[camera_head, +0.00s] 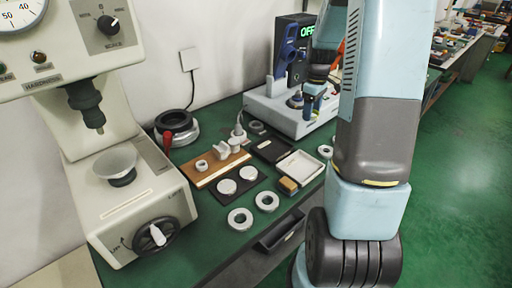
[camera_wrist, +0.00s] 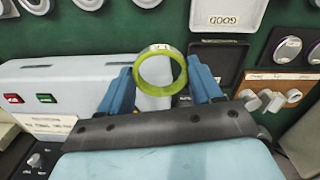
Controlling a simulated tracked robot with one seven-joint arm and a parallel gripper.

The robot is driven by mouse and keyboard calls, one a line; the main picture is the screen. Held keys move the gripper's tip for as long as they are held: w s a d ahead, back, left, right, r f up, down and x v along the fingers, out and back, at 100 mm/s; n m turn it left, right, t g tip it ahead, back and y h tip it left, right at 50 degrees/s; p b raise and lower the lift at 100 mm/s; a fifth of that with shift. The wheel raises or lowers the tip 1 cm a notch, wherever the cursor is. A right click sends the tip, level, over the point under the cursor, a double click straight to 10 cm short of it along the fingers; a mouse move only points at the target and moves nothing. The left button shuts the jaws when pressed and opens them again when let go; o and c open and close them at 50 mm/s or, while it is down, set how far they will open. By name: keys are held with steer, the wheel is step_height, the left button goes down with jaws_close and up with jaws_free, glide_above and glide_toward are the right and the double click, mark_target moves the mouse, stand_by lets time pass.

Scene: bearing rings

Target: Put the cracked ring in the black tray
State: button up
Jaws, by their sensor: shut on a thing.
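My gripper (camera_wrist: 160,88) is shut on a ring (camera_wrist: 165,50), one blue finger on each side. In the wrist view the ring's face and bore look yellow-green, and its upper outer edge is grey with small dark marks. I cannot make out a crack. In the head view my gripper (camera_head: 314,103) is over the white machine, and the held ring is hard to make out there. The black tray (camera_head: 272,149) lies on the green bench, in front of the machine and beside the white tray (camera_head: 300,168). It looks empty in the wrist view (camera_wrist: 220,65).
The white machine (camera_head: 282,115) has a lit display behind it. Loose rings (camera_head: 240,219) lie near the bench's front edge and elsewhere. A wooden board (camera_head: 203,176) with small parts and a dark mat (camera_head: 218,199) with discs lie left of the trays. A hardness tester (camera_head: 125,195) stands far left.

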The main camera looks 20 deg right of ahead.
glide_toward(273, 151)
steer(key=d+r, duration=0.2)
steer(key=d, duration=0.2)
steer(key=f, duration=0.1)
steer(key=a+f, duration=0.2)
steer(key=shift+s+a+f, duration=0.2)
steer(key=shift+a+f, duration=0.05)
steer(key=shift+f, duration=0.1)
steer(key=shift+a+f, duration=0.65)
steer(key=shift+f, duration=0.15)
steer(key=shift+a+f, duration=0.15)
steer(key=shift+f, duration=1.5)
steer(key=o, duration=1.1)
steer(key=shift+f, duration=0.1)
steer(key=shift+w, duration=0.1)
